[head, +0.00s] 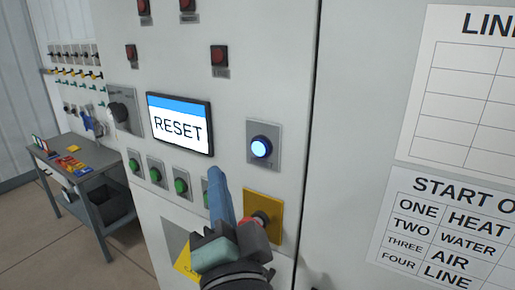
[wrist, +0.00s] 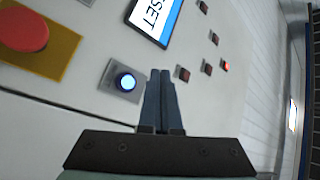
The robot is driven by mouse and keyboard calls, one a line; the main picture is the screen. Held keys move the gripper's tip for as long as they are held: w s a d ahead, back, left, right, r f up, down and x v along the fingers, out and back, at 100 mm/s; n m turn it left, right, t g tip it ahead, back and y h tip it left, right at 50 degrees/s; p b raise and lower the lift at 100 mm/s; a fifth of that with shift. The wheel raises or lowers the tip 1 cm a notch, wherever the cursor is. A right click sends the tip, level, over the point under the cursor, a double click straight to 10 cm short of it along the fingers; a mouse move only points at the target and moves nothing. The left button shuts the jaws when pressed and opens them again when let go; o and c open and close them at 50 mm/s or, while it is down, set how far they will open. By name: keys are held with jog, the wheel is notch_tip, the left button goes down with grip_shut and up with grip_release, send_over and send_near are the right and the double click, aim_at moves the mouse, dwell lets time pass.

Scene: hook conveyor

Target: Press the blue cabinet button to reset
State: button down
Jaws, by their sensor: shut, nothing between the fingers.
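The blue cabinet button (head: 261,147) is round and lit, on a grey plate on the white cabinet front. It also shows in the wrist view (wrist: 127,82), just left of my fingertips. My gripper (head: 216,172) is shut and empty, its blue fingers pointing up toward the cabinet, below and left of the button in the head view. In the wrist view the closed fingertips (wrist: 160,74) lie close beside the button's plate; I cannot tell the gap in depth. A screen (head: 180,124) above left reads RESET.
A red button on a yellow plate (head: 276,204) sits just below the blue one, partly behind my gripper. Green buttons (head: 156,175) run to the left, and a dark knob (head: 118,112) is farther left. A grey bench (head: 88,183) stands at far left. Printed charts (head: 445,230) hang at right.

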aim_at(252, 143)
jog(key=shift+w+d+b, duration=0.25)
jog(key=shift+w+d, duration=0.55)
jog(key=shift+w, duration=0.25)
jog(key=shift+w+d+b, duration=0.2)
jog(key=shift+w+d, duration=0.55)
jog(key=shift+w, duration=0.35)
jog(key=shift+w+d+b, duration=0.25)
jog(key=shift+w+d, duration=0.55)
jog(key=shift+w, duration=0.25)
jog(key=shift+w+d, duration=0.1)
jog(key=shift+w+d, duration=0.15)
jog(key=shift+w, duration=0.1)
jog(key=shift+w+d, duration=0.25)
jog(key=shift+w, duration=0.05)
dwell(0.3)
dwell(0.3)
jog(key=shift+s+a, duration=0.45)
jog(key=shift+s, duration=0.2)
jog(key=s+a+p, duration=0.1)
jog(key=s, duration=0.1)
jog(key=s+a, duration=0.2)
jog(key=shift+p, duration=0.35)
